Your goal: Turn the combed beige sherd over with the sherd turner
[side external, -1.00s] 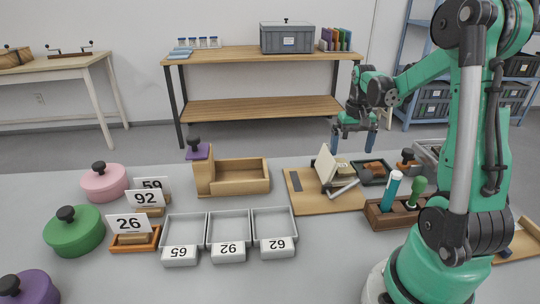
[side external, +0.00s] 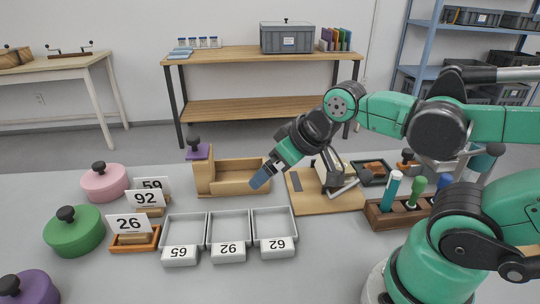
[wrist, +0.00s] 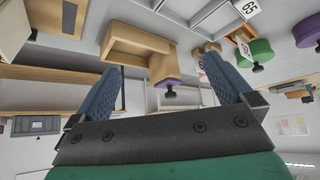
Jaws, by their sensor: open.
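The sherd turner stands on a wooden board (side external: 325,201) right of centre in the side view, with a pale plate and a grey lever (side external: 345,187). My arm now covers part of it. I cannot make out the combed beige sherd for certain; a small beige shape beside the plate is too small to tell. My gripper (side external: 262,181) has blue fingers and is in the air in front of the open wooden box, left of the turner. In the wrist view my gripper (wrist: 158,65) is open, with its fingers apart and nothing between them.
An open wooden box (side external: 245,185) has a purple-topped post with a black knob. Three grey trays (side external: 228,222) carry number cards. Pink (side external: 104,187), green (side external: 74,236) and purple lidded pots stand left. A tool rack (side external: 385,218) stands right of the board.

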